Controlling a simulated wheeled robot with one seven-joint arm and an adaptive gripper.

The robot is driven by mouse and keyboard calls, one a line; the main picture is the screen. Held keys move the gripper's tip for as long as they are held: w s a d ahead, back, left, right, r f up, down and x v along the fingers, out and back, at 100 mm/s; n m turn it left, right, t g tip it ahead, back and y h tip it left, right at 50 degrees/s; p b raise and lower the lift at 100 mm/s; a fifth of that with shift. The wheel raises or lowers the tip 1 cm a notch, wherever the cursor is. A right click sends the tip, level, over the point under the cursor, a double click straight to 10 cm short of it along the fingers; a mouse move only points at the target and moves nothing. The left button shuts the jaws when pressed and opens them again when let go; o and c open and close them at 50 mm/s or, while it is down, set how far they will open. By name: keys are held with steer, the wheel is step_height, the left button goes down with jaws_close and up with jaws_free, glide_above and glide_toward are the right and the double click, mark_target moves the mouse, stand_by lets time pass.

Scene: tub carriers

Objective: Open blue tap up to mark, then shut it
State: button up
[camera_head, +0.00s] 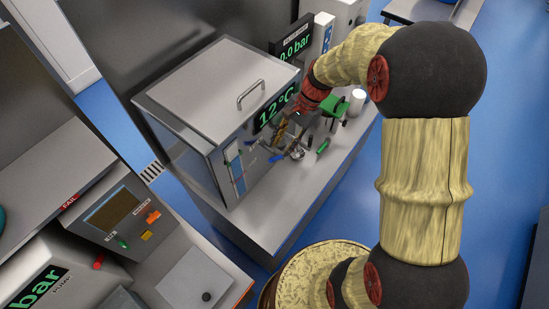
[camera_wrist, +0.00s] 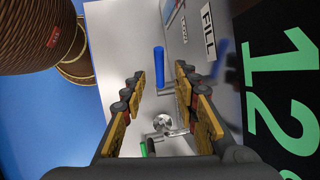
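The steel tank (camera_head: 190,125) has a green 12 °C display and a gauge strip (camera_head: 236,165) on its front. The gauge level is too small to read. My gripper (camera_head: 288,139) is at the tank's front, among its taps. In the wrist view my gripper (camera_wrist: 160,80) is open, its fingers apart with nothing held. An upright blue handle (camera_wrist: 158,66) shows between and beyond the fingertips, apart from them. A second blue lever (camera_wrist: 219,57) is to the right, beside the FILL label (camera_wrist: 208,24). In the head view a blue handle (camera_head: 277,158) shows below the gripper.
A green handle (camera_head: 323,146) and a green object (camera_head: 335,107) are right of the gripper. A white cup-like cylinder (camera_head: 358,97) stands on the bench. A round metal fitting (camera_wrist: 163,124) lies low between the fingers. The bench front (camera_head: 290,205) is clear.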

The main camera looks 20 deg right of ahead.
mark_target(276, 157)
steer(key=b+x, duration=0.1)
steer(key=x, duration=0.6)
steer(key=shift+a+f, duration=0.15)
steer(key=shift+f, duration=0.15)
steer(key=c, duration=0.4)
steer(key=c, duration=0.3)
jaws_close()
